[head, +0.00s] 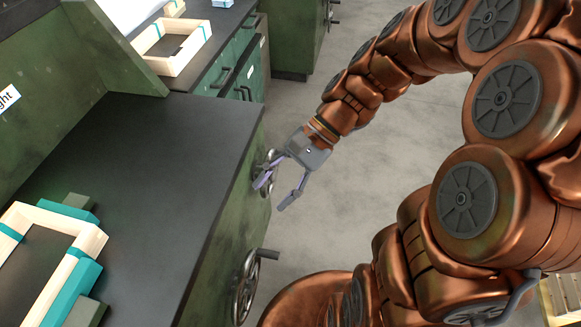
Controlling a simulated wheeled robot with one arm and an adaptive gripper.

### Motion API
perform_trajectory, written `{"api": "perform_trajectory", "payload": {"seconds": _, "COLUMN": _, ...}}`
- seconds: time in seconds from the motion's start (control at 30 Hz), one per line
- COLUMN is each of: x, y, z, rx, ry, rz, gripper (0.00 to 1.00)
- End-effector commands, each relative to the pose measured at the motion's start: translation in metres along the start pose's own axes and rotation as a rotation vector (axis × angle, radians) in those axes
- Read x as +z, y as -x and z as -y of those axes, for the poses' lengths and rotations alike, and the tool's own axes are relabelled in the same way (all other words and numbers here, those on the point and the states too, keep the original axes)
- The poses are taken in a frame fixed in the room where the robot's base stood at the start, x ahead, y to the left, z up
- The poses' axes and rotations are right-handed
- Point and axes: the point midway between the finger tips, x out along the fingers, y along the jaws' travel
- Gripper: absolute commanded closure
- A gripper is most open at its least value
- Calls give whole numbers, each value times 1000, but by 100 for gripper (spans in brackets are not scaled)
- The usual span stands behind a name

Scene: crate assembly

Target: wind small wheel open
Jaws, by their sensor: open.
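The small wheel (268,160) is a dark grey handwheel on the green side face of the near bench, seen nearly edge-on. My gripper (275,193) is at this wheel, with its fingers spread apart. One purple-grey finger overlaps the wheel in the picture; the other hangs to its right over the floor. Whether a finger touches the rim I cannot tell. Part of the wheel is hidden behind the finger. A larger-looking handwheel (247,287) with a crank handle sits nearer on the same side face, apart from my gripper.
The black bench top (150,150) is mostly clear. A wooden frame with teal clamps (85,240) lies at its near left. Another wooden frame (168,65) lies on the far counter. Green cabinets with handles stand behind. Grey floor (330,215) is free right of the bench.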

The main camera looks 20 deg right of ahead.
Motion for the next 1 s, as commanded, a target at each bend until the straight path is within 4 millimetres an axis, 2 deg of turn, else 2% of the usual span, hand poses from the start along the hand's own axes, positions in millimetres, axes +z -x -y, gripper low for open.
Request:
{"api": "perform_trajectory", "payload": {"seconds": 0.03, "x": -25, "y": -12, "z": 1, "rx": -47, "ry": -54, "rz": 33, "gripper": 48}}
{"api": "perform_trajectory", "payload": {"seconds": 0.17, "x": -64, "y": -17, "z": 15, "rx": -173, "ry": -186, "rz": 113, "gripper": 48}}
{"api": "perform_trajectory", "payload": {"seconds": 0.3, "x": -112, "y": -16, "z": 26, "rx": -312, "ry": -328, "rz": 202, "gripper": 48}}
{"api": "perform_trajectory", "payload": {"seconds": 0.5, "x": -189, "y": -7, "z": 32, "rx": -513, "ry": -528, "rz": 339, "gripper": 48}}
{"api": "perform_trajectory", "payload": {"seconds": 0.7, "x": -264, "y": 11, "z": 24, "rx": -696, "ry": -697, "rz": 463, "gripper": 48}}
{"api": "perform_trajectory", "payload": {"seconds": 0.8, "x": -291, "y": 19, "z": 19, "rx": -761, "ry": -755, "rz": 509, "gripper": 48}}
{"api": "perform_trajectory", "payload": {"seconds": 1.0, "x": -327, "y": 29, "z": 8, "rx": -846, "ry": -830, "rz": 573, "gripper": 48}}
